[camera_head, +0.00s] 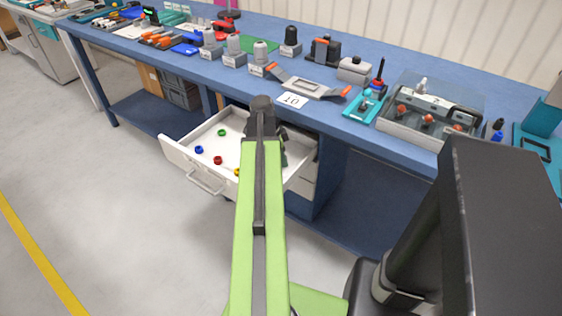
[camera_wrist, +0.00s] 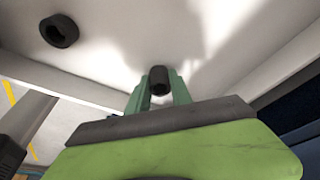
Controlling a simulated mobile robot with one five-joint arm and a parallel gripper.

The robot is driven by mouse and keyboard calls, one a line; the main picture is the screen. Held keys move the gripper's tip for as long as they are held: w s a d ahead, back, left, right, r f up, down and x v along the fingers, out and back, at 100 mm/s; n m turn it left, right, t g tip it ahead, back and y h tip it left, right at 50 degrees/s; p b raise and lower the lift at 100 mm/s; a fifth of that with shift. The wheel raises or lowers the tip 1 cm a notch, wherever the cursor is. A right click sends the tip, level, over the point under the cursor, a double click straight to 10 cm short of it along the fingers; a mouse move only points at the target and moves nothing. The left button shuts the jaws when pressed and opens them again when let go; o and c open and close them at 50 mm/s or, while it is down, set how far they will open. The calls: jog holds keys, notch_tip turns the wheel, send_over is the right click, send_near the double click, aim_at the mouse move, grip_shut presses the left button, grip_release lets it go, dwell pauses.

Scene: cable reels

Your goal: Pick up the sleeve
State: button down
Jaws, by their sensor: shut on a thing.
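In the wrist view my gripper (camera_wrist: 159,86) has its two green fingers shut on a small dark cylindrical piece, which looks like the sleeve (camera_wrist: 158,75). It sits between the fingertips, over the pale floor of the open drawer. I cannot tell whether it touches the drawer floor. In the head view my arm hides the sleeve and most of the gripper. The white drawer (camera_head: 185,148) stands pulled out under the blue workbench.
A dark ring (camera_wrist: 59,31) lies apart in the wrist view. In the head view the drawer holds a green ring (camera_head: 222,132), a blue ring (camera_head: 199,149) and a red ring (camera_head: 217,160). The drawer walls surround my gripper. The bench top (camera_head: 330,112) above is crowded with fixtures.

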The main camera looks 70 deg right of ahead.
jog(key=shift+r, duration=0.1)
jog(key=shift+r+p, duration=0.55)
jog(key=shift+p, duration=0.05)
jog(key=s+a, duration=0.2)
jog(key=a, duration=0.1)
jog(key=shift+s, duration=0.1)
jog(key=shift+s+a+r+p, duration=0.15)
jog(key=shift+a+r+p, duration=0.05)
jog(key=shift+r+p, duration=0.6)
jog(key=w+d+r+p, duration=0.1)
jog(key=r+p, duration=1.9)
jog(key=w+d+r+p, duration=0.2)
jog(key=r+p, duration=1.8)
jog(key=shift+r+m+p, duration=0.3)
jog(key=shift+m+p, duration=0.05)
jog(key=shift+m, duration=0.05)
